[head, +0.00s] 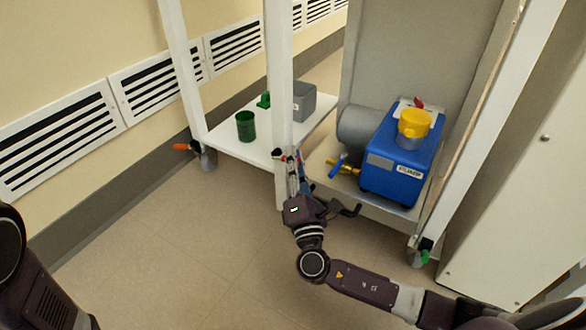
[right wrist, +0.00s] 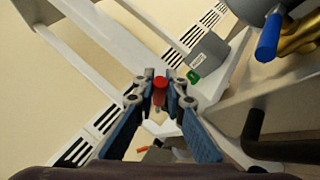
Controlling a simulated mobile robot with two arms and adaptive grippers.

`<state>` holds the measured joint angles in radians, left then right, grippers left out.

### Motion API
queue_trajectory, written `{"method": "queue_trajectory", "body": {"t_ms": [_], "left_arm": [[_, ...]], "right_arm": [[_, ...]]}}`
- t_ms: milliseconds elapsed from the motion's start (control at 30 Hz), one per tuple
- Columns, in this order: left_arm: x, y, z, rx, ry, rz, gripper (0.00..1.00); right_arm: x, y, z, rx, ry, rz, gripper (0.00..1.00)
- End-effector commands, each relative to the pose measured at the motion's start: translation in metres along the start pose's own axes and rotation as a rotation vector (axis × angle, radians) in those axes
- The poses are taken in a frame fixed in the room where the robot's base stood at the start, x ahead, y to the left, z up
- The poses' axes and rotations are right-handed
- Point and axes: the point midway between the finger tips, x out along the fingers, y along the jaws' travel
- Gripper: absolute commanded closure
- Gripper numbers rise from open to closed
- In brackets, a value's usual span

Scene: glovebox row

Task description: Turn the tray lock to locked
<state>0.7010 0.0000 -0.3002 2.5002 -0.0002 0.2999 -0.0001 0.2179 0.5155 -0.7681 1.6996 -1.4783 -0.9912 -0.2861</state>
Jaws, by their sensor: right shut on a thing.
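My right gripper (head: 288,158) reaches in low beside the white front post, between the white shelf and the pump shelf. In the right wrist view its blue-padded fingers (right wrist: 160,90) are closed around a small red-ended piece (right wrist: 160,82), which looks like the handle of the tray lock. The fingers hide much of it, and its lock position cannot be read. In the head view only a tiny bit of red shows at the fingertips. My left gripper is out of view; only dark parts of my left arm show at the left edge.
A blue pump (head: 400,160) with a yellow cap (head: 413,124) sits on the right shelf. A blue-handled brass valve (head: 345,166) juts toward my gripper. The left shelf (head: 228,140) holds a green cup (head: 245,126) and a grey box (head: 304,102). Open floor lies in front.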

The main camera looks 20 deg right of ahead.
Motion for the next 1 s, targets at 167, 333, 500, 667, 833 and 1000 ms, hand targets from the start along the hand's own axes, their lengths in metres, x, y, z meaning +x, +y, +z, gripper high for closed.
{"method": "queue_trajectory", "body": {"t_ms": [167, 333, 500, 667, 833, 1000], "left_arm": [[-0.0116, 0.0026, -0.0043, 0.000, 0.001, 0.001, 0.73], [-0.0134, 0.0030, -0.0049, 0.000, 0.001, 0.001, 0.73], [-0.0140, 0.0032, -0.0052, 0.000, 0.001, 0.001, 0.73], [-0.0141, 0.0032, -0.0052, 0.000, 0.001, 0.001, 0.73], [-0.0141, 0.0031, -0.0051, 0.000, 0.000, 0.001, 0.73], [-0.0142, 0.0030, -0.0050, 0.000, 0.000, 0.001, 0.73]], "right_arm": [[-0.0040, -0.0078, -0.0036, 0.054, -0.041, 0.026, 1.00], [-0.0051, -0.0094, -0.0042, 0.091, -0.068, 0.048, 1.00], [-0.0057, -0.0102, -0.0044, 0.110, -0.083, 0.058, 1.00], [-0.0058, -0.0104, -0.0043, 0.115, -0.087, 0.061, 1.00], [-0.0058, -0.0104, -0.0042, 0.114, -0.086, 0.061, 1.00], [-0.0058, -0.0103, -0.0042, 0.114, -0.086, 0.061, 0.80]]}}
